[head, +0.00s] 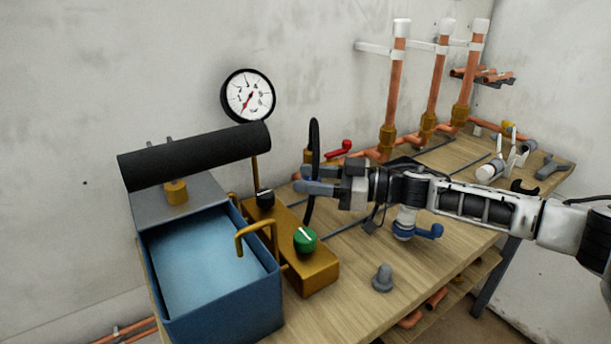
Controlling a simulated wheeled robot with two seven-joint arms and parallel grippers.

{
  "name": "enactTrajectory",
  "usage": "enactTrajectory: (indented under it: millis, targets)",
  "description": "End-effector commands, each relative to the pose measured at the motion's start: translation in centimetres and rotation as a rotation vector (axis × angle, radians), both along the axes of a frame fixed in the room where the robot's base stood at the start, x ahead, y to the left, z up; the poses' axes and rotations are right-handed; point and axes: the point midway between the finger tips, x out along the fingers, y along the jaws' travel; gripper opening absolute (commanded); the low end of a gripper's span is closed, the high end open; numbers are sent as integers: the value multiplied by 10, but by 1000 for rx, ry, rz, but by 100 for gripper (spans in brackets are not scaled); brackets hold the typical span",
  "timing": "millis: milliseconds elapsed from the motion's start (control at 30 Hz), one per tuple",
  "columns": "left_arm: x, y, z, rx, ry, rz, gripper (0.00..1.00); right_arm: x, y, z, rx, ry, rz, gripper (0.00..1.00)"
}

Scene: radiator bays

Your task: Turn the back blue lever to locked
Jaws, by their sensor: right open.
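My left gripper is not in view.
A red lever (340,148) stands behind the gripper, before the copper pipes (396,85). A brass block with a green knob (305,240) and a blue tank (215,305) stand at front left. A grey knob (382,279) is on the bench's front. A gauge (248,96) hangs on the wall.

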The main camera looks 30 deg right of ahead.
Motion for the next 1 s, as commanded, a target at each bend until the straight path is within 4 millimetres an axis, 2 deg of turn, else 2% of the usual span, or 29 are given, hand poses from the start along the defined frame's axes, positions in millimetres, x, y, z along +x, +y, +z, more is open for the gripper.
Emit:
enactTrajectory:
  millis: [167, 433, 467, 600, 1000]
  targets:
    - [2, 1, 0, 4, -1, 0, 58, 7, 9, 0, -1, 1, 0, 43]
    - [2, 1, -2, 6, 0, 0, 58, 8, 10, 0, -1, 1, 0, 43]
    - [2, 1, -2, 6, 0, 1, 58, 8, 10, 0, -1, 1, 0, 37]
    - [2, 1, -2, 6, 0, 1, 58, 8, 10, 0, -1, 1, 0, 0]
    - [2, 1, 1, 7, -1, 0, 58, 10, 15, 1, -1, -1, 39, 0]
